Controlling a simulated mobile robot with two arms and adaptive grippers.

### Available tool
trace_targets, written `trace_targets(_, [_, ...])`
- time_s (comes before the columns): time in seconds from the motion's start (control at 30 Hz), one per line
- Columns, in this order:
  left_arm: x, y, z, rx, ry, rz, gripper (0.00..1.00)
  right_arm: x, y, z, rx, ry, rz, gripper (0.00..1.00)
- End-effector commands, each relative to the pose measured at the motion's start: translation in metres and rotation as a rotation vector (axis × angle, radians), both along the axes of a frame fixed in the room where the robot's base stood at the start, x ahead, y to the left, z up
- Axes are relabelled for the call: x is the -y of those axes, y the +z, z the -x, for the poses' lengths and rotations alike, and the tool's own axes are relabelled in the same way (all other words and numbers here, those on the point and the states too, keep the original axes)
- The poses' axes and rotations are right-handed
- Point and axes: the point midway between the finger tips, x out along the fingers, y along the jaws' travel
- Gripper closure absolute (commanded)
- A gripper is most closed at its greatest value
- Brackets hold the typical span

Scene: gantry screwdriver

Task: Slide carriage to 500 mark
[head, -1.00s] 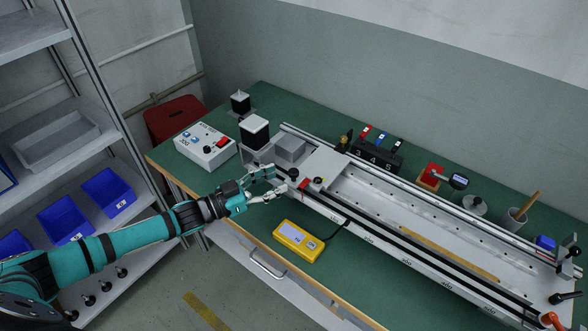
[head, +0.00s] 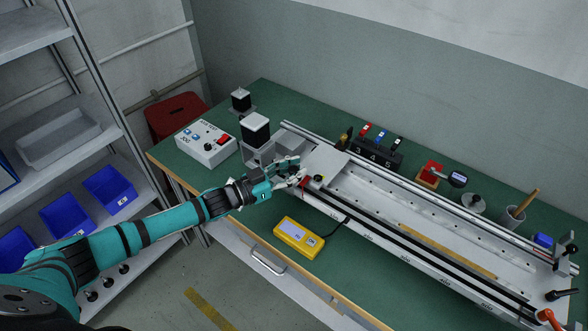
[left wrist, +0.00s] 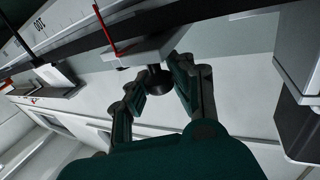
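The carriage (head: 325,164), a pale plate, sits near the left end of the long rail (head: 430,250). A red pointer (head: 305,181) stands at its front edge and also shows in the left wrist view (left wrist: 106,30). A black knob (left wrist: 155,79) sticks out from the carriage. My left gripper (head: 298,176) is at the carriage's front left. In the left wrist view its fingers (left wrist: 163,88) are apart with the knob between their tips; firm contact cannot be told. A scale number 100 (left wrist: 38,24) shows on the rail. My right gripper is not in view.
A yellow device (head: 299,237) with a cable lies in front of the rail. A white control box (head: 205,145) and a motor (head: 255,131) stand at left.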

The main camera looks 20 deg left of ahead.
Motion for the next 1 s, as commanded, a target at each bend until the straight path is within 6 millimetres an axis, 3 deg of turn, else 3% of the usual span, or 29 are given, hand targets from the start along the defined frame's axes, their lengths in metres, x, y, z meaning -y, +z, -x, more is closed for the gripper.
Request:
trace_targets(0.13, [0.0, 0.0, 0.0, 0.0, 0.0, 0.0, 1.0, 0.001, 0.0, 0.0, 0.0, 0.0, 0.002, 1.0])
trace_targets(0.77, [-0.001, -0.002, 0.001, -0.003, 0.0, -0.003, 1.0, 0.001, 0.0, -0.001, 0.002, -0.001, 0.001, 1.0])
trace_targets(1.0, [0.019, -0.002, 0.01, -0.008, -0.004, 0.0, 1.0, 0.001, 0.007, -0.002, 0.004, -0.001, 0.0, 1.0])
